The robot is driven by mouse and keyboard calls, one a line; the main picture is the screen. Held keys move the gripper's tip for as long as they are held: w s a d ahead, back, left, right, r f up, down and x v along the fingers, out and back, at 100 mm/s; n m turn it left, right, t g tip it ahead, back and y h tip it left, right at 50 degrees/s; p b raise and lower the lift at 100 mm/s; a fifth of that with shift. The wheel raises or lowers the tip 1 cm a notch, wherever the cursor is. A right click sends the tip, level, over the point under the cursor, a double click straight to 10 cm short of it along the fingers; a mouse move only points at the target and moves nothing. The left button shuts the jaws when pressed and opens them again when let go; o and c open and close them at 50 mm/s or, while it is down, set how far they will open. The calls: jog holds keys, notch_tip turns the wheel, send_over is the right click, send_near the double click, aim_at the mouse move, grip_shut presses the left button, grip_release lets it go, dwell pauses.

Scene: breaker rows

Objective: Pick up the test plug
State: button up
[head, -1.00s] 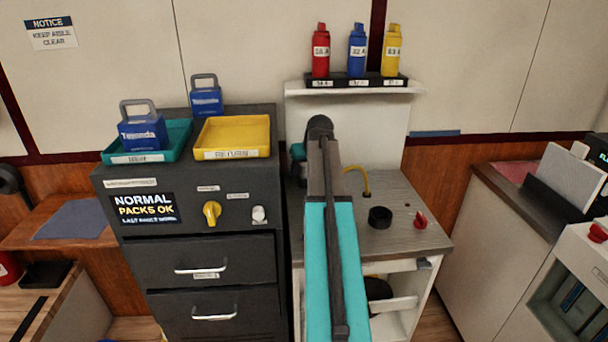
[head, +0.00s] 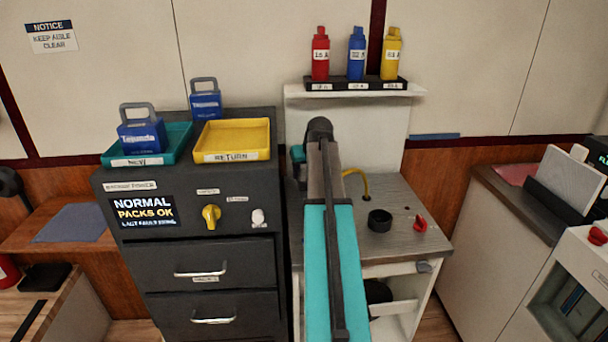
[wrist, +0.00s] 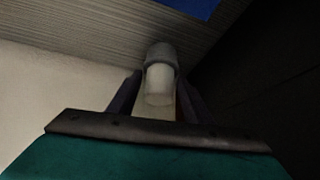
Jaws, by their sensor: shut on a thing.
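My gripper (wrist: 160,92) shows in the wrist view with its dark fingers on both sides of a pale, rounded piece with a grey end, which I take to be the test plug (wrist: 159,84). The fingers are shut on it. The plug's lower part is hidden by the gripper body. In the head view my own arm covers the gripper and the plug, over the left part of the grey bench top (head: 405,205).
A black ring (head: 380,220) and a red knob (head: 420,223) are on the bench top, right of my arm. Red, blue and yellow bottle-like units (head: 357,55) stand on the shelf behind. A dark cabinet (head: 200,180) with teal and yellow trays (head: 232,155) stands close on the left.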

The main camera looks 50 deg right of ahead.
notch_tip(320, 180, up, 10)
jog(key=shift+f+b, duration=0.15)
jog(key=shift+b, duration=0.15)
dwell(0.3)
dwell(0.6)
jog(key=shift+r+p, duration=1.65)
jog(key=shift+r, duration=0.55)
jog(key=shift+s+d, duration=0.1)
jog(key=shift+d, duration=0.05)
jog(key=s+d+f+p, duration=0.4)
jog(key=s+d+p, duration=0.5)
jog(key=s+p, duration=0.1)
jog(key=shift+s+d+f+p, duration=0.15)
jog(key=shift+s+f+p, duration=0.1)
jog(key=shift+f+p, duration=0.05)
